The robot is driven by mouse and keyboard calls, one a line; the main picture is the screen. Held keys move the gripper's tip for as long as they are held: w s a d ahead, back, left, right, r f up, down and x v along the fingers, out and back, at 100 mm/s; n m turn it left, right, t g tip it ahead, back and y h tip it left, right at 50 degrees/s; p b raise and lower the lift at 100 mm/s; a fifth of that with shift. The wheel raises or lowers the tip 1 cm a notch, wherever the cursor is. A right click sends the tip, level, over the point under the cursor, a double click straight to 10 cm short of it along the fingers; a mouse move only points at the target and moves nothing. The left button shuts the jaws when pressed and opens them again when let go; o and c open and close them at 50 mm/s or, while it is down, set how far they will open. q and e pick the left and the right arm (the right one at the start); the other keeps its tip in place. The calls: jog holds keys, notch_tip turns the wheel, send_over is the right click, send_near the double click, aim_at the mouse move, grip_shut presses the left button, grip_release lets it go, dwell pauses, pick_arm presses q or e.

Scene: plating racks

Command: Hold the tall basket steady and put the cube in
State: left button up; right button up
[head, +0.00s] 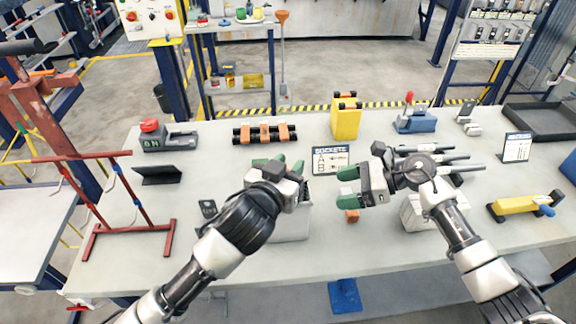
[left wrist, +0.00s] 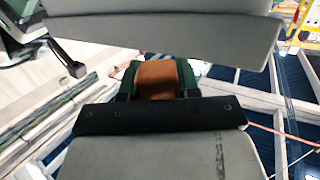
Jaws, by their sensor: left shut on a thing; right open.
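The tall basket (head: 291,226) is a pale grey bin standing upright at the table's front, mostly behind my left arm. My left gripper (head: 279,166) is at the basket's top, its green fingers closed. In the left wrist view its green fingertips (left wrist: 157,80) are shut on an orange-brown piece (left wrist: 156,79). How this piece joins the basket is hidden. A small orange cube (head: 351,215) lies on the table to the right of the basket. My right gripper (head: 347,187) is open and empty just above and behind the cube, its green fingers pointing left.
A sign (head: 331,159) stands behind the basket, with a yellow block (head: 346,119) behind it. A pale block (head: 413,214) sits under my right arm. A red rack (head: 128,203) stands at the left. A yellow tool (head: 520,205) lies at the right. Bare table (head: 350,250) lies in front of the cube.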

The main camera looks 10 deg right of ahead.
aim_at(290, 222)
jog(key=s+a+n+g, duration=0.1)
jog(key=s+a+f+n+g, duration=0.1)
jog(key=a, duration=0.1)
jog(key=s+a+f+n+g, duration=0.1)
jog(key=a, duration=0.1)
jog(key=shift+s, duration=0.2)
jog(key=shift+x, duration=4.85)
jog(key=shift+f, duration=0.1)
jog(key=shift+d, duration=0.1)
jog(key=c, duration=0.9)
jog(key=o, duration=1)
jog(key=c, duration=1)
jog(key=shift+o, duration=0.2)
